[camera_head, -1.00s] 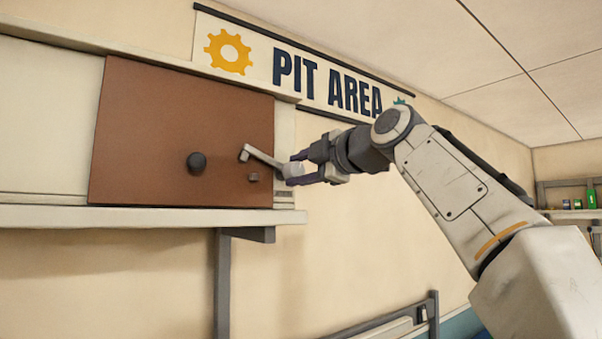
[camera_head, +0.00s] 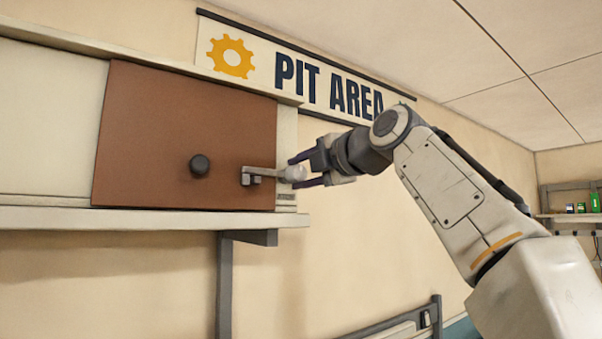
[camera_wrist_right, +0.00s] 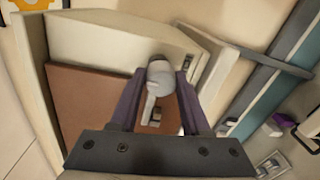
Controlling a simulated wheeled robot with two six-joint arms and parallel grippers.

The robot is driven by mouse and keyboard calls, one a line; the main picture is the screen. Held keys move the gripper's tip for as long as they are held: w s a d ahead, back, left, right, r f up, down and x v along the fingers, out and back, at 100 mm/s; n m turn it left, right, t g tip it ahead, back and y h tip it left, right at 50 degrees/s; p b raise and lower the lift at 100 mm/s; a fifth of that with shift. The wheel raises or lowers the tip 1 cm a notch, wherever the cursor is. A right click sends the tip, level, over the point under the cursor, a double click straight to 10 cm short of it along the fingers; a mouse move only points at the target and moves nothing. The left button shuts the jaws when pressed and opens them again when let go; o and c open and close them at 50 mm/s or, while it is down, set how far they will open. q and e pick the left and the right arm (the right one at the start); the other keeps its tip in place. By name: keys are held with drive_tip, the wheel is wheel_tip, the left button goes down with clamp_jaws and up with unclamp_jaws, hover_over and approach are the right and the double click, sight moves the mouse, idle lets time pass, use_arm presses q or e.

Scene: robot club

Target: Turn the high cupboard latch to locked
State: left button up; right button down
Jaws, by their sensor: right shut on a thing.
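The latch (camera_head: 266,171) is a pale grey lever with a rounded knob, at the right edge of the brown cupboard door (camera_head: 140,140). The lever lies nearly level, and its hooked left end is at the small dark catch (camera_head: 257,180) on the door; whether they touch I cannot tell. My right gripper (camera_head: 294,173) is shut on the latch's knob from the right. In the right wrist view, the knob (camera_wrist_right: 160,75) sits between the two purple fingers, with the lever running down toward the door. My left gripper is not in view.
A round dark door knob (camera_head: 200,165) sticks out left of the latch. A pale shelf edge (camera_head: 120,218) runs below the door, with a grey bracket (camera_head: 224,280) under it. A PIT AREA sign (camera_head: 300,75) hangs above my right gripper. Free air lies below it.

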drive_tip(key=shift+f, duration=0.15)
drive_tip(key=shift+c, duration=1.9)
unclamp_jaws()
drive_tip(key=b+v, duration=0.4)
drive_tip(key=v, duration=0.6)
drive_tip(key=shift+s+d, duration=0.2)
